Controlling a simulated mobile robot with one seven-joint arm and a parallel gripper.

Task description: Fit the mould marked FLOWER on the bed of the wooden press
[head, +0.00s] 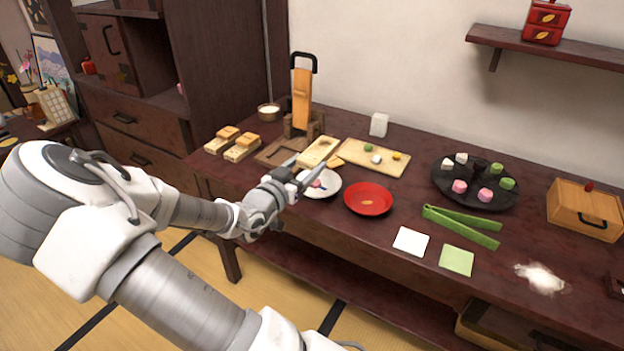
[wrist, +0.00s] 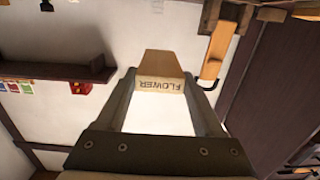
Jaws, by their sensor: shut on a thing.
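My gripper (wrist: 160,82) is shut on the mould marked FLOWER (wrist: 160,66), a pale wooden block whose lettering appears upside down in the wrist view. In the head view my gripper (head: 316,172) is above the white plate, and a small tan block at its tips appears to be the mould (head: 336,162). The wooden press (head: 301,100) stands just behind and left, with an upright orange lever and a black handle. Its low wooden base (head: 277,152) reaches forward. The press shows partly in the wrist view (wrist: 216,50). I cannot tell the mould's exact height.
Two wooden moulds (head: 242,148) lie left of the press. A pale hollowed wooden piece (head: 318,151) lies right of its base, beside a board with small balls (head: 365,167). A white plate (head: 331,190) and a red dish (head: 368,210) stand in front. A bowl (head: 269,113) is behind left.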

